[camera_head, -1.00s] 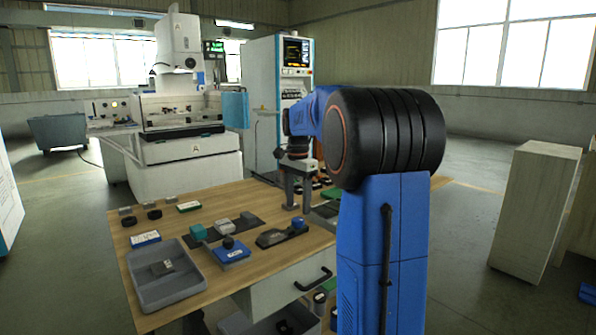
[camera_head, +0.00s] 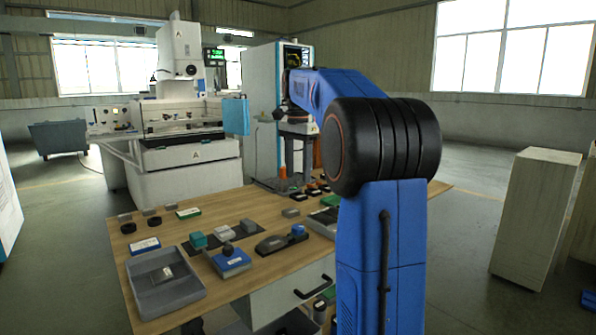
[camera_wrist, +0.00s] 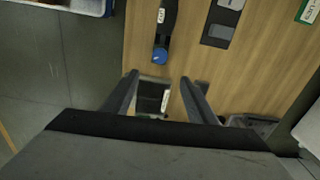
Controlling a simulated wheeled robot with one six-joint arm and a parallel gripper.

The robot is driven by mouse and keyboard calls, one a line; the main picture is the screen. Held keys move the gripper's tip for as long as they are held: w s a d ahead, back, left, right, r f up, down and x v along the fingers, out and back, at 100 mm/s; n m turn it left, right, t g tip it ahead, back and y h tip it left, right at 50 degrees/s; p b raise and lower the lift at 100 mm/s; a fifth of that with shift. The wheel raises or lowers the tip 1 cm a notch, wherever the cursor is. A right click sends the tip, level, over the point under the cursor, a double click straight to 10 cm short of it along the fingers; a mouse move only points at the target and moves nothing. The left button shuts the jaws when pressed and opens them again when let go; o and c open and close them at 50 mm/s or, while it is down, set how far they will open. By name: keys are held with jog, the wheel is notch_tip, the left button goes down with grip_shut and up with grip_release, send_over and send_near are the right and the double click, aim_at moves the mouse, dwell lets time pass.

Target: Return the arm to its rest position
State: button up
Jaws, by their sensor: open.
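My arm shows in the head view as a blue upright link, a black ribbed shoulder and a blue forearm reaching left. My gripper (camera_head: 299,160) hangs at its far end, above the back part of the wooden table (camera_head: 210,212). In the wrist view, my gripper (camera_wrist: 160,88) has its two dark fingers spread apart, with nothing held between them. Below and beyond the gap lies a dark item with a white label (camera_wrist: 165,100). The exact height above the table cannot be told.
A grey tray (camera_head: 180,296) with a small metal block stands at the table's front left. A blue block with a dark knob (camera_head: 231,262) and several small parts lie nearby. The wire erosion machine (camera_head: 185,150) and control cabinet (camera_head: 262,120) stand behind. Pale boxes (camera_head: 530,215) stand right.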

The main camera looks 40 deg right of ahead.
dwell(0.4)
jog(key=s+a+f+n+t, duration=0.1)
jog(key=s+a+f+n, duration=0.25)
jog(key=s+a, duration=0.4)
jog(key=s+a+f+n+t, duration=0.1)
jog(key=s+a+f+n, duration=0.2)
jog(key=s+a+n, duration=0.4)
jog(key=s+a+f+n+t, duration=0.1)
jog(key=s+a+f+n, duration=0.2)
jog(key=s+a+f, duration=0.2)
jog(key=s+a+f+n+t, duration=0.1)
jog(key=s+a+f+n, duration=0.2)
jog(key=s+f, duration=0.8)
jog(key=a+f, duration=0.1)
jog(key=a, duration=0.1)
jog(key=shift+a+f+n+t, duration=0.15)
jog(key=shift+a+n+t, duration=0.2)
jog(key=shift+a+t, duration=0.05)
